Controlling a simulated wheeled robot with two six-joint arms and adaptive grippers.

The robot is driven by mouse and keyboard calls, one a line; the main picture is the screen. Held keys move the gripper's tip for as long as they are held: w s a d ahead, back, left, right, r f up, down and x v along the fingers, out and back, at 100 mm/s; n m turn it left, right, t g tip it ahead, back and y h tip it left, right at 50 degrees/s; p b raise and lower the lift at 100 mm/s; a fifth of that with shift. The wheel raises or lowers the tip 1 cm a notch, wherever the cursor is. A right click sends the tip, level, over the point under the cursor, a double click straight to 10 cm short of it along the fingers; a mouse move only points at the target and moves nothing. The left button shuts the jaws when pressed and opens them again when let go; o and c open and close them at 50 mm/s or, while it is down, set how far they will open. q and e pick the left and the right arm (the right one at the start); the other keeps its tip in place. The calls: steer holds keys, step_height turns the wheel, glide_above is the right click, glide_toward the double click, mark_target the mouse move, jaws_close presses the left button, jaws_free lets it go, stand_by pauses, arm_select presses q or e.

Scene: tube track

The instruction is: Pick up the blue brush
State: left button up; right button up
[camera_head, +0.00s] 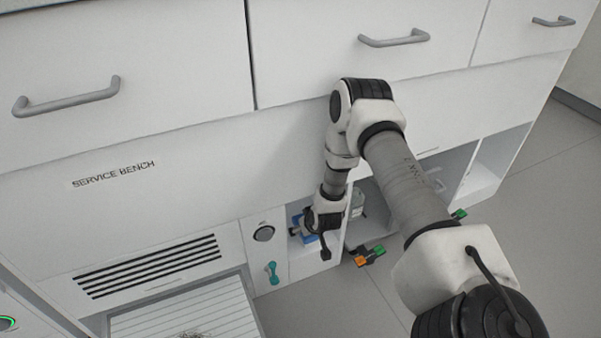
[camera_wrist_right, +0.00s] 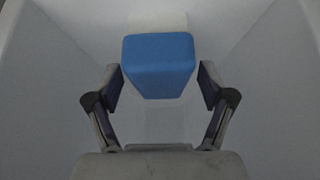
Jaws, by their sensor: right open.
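A blue block-shaped thing, which looks like part of the blue brush (camera_wrist_right: 158,66), is in the right wrist view, inside a pale walled compartment. My right gripper (camera_wrist_right: 160,88) is open, with one finger on each side of the blue thing and a small gap showing at both sides. In the head view a bit of blue (camera_head: 304,228) shows in the cubby beside my right wrist. My left gripper is not in view.
The compartment walls (camera_wrist_right: 40,90) stand close on both sides of my right gripper. Drawers with grey handles (camera_head: 394,39) are above the cubbies. Orange and green pieces (camera_head: 368,256) lie on the floor nearby. A slatted panel (camera_head: 180,312) is at lower left.

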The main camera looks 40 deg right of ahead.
steer(key=shift+r, duration=0.25)
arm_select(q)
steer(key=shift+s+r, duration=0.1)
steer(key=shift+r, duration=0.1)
arm_select(e)
steer(key=shift+s, duration=0.1)
steer(key=c, duration=1.3)
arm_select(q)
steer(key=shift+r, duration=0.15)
arm_select(e)
steer(key=shift+r, duration=0.1)
